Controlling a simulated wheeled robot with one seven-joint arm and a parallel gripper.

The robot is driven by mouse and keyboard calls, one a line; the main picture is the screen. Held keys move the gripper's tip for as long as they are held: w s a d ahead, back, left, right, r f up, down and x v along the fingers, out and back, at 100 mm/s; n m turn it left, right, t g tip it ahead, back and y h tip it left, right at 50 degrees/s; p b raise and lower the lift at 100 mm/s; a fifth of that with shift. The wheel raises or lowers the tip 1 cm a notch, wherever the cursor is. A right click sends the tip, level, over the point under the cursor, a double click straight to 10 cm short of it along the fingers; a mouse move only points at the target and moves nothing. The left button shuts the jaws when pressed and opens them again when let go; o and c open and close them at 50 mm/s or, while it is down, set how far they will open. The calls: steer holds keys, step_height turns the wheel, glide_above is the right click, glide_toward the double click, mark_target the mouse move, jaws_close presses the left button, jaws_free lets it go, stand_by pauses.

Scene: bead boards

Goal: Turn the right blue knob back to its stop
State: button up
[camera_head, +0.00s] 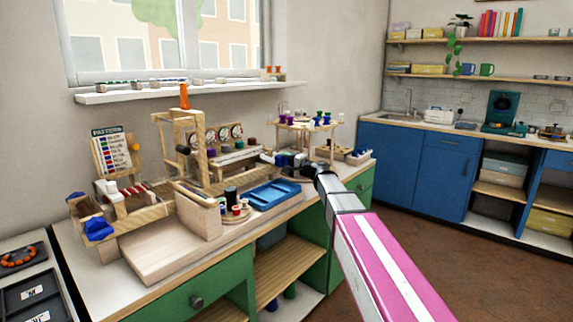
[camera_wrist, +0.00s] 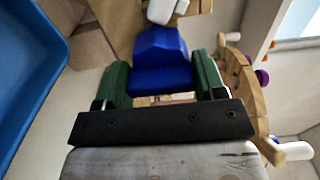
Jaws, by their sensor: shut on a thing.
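The blue knob (camera_wrist: 160,62) is a chunky blue block with a sloped top, in the middle of the wrist view. My gripper (camera_wrist: 161,80) has its green finger pads on either side of it and is shut on it. In the head view my gripper (camera_head: 300,168) is at the rear right of the workbench, beyond the blue tray. The knob is small and partly hidden there, and how far it is turned cannot be told. Two other blue knobs (camera_head: 99,230) (camera_head: 76,197) are on the wooden frame at the bench's left end.
The blue tray (camera_head: 249,203) lies in front of my gripper and also shows at the left of the wrist view (camera_wrist: 8,110). A wooden rack with spools (camera_head: 303,127) stands behind. A row of dials (camera_head: 223,133) is to the left. Floor is free at right.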

stand_by(0.5)
steer(key=o, duration=0.9)
steer(key=shift+s+d, duration=0.1)
steer(key=v, duration=1)
steer(key=shift+s+d, duration=0.2)
steer(key=shift+d, duration=0.05)
